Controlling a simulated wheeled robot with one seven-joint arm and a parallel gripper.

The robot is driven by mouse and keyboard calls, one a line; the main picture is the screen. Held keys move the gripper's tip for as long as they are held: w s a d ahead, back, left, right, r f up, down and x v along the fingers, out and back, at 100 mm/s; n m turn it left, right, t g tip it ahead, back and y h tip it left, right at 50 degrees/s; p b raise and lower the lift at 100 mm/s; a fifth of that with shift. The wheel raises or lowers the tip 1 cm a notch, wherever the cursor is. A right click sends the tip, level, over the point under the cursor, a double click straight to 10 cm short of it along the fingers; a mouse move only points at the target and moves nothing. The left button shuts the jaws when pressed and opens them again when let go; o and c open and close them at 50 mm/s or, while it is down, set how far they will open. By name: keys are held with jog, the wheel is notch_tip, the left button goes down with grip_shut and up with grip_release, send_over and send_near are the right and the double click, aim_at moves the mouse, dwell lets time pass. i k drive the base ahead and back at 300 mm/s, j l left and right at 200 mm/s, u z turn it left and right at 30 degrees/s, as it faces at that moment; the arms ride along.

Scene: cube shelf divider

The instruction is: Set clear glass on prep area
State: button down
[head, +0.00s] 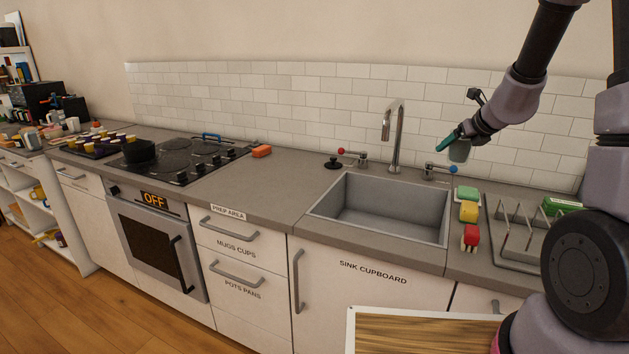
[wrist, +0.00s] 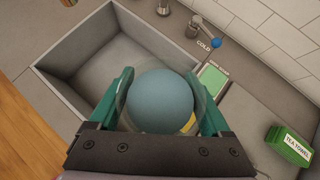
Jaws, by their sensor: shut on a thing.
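My gripper (head: 454,142) is raised above the counter behind the right end of the sink. In the wrist view its two green fingers (wrist: 162,100) are shut on the clear glass (wrist: 160,102), which looks round and bluish from above. The glass also shows in the head view (head: 460,151) as a small greyish shape below the fingers, held clear of the counter. The prep area (head: 245,197) is the stretch of grey counter between the stove and the sink, marked by a label on its front edge. That stretch looks bare.
The sink (head: 390,212) is empty, with a tall tap (head: 394,135) behind it. Sponges (head: 468,211), a brush and a dish rack (head: 515,235) stand right of it.

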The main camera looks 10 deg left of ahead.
aim_at(265, 194)
jog(key=j, duration=1.75)
jog(key=i+j, duration=0.2)
jog(key=j, duration=0.15)
jog(key=i+j, duration=0.2)
jog(key=j, duration=0.15)
